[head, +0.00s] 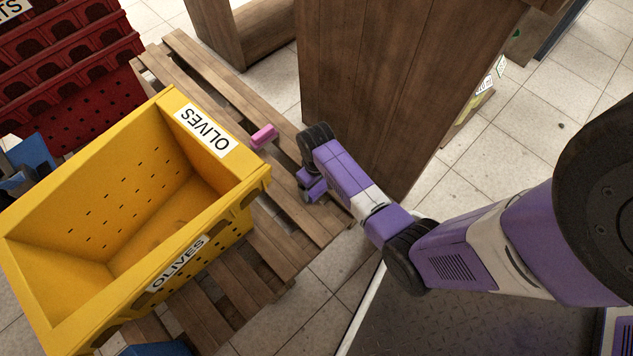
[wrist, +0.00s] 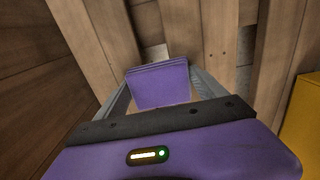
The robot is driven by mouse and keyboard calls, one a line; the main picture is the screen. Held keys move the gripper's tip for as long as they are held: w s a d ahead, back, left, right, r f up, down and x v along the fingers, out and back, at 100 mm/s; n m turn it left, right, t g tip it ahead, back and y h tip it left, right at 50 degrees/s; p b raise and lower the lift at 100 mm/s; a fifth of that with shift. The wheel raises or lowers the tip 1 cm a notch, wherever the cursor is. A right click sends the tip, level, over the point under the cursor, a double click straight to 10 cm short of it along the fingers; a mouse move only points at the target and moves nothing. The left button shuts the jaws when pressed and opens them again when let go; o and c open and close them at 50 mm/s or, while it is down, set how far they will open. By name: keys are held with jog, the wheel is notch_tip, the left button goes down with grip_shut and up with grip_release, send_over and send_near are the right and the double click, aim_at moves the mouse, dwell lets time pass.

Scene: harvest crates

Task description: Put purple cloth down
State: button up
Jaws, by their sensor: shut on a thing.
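The purple cloth (wrist: 158,86) is a folded, flat-faced bundle in the wrist view, between the two grey fingers of my gripper (wrist: 160,92). The gripper is shut on it. In the head view my gripper (head: 311,186) is over the right part of the wooden pallet (head: 305,222), to the right of the yellow crate. There the cloth cannot be told apart from the purple gripper. Pallet slats show beyond the cloth in the wrist view; I cannot tell whether it touches them.
A yellow crate (head: 254,185) labelled OLIVES stands on the pallet, seemingly empty. A small pink object (head: 264,137) is close to the crate's corner. Red crates (head: 85,120) are stacked at the upper left. A tall wooden panel (head: 385,85) rises just behind my gripper.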

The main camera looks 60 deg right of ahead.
jog(key=o, duration=1.8)
jog(key=shift+o, duration=0.2)
notch_tip(320, 180, up, 12)
jog(key=p, duration=0.7)
jog(key=s+a+r+n+t+h, duration=0.2)
jog(key=s+a+r+t, duration=0.2)
jog(key=s+a+t, duration=0.65)
jog(key=s+a+r+t, duration=0.1)
jog(key=s+a+r, duration=0.1)
jog(key=r, duration=0.7)
jog(key=s+a+r+t+y, duration=0.1)
jog(key=s+a+r+t, duration=0.1)
jog(key=r, duration=0.6)
jog(key=s+a+r+n+t+y, duration=0.1)
jog(key=s+a+r, duration=0.2)
jog(key=r, duration=0.6)
jog(key=shift+s+a+r, duration=0.25)
jog(key=shift+a+r, duration=0.1)
jog(key=shift+a, duration=0.2)
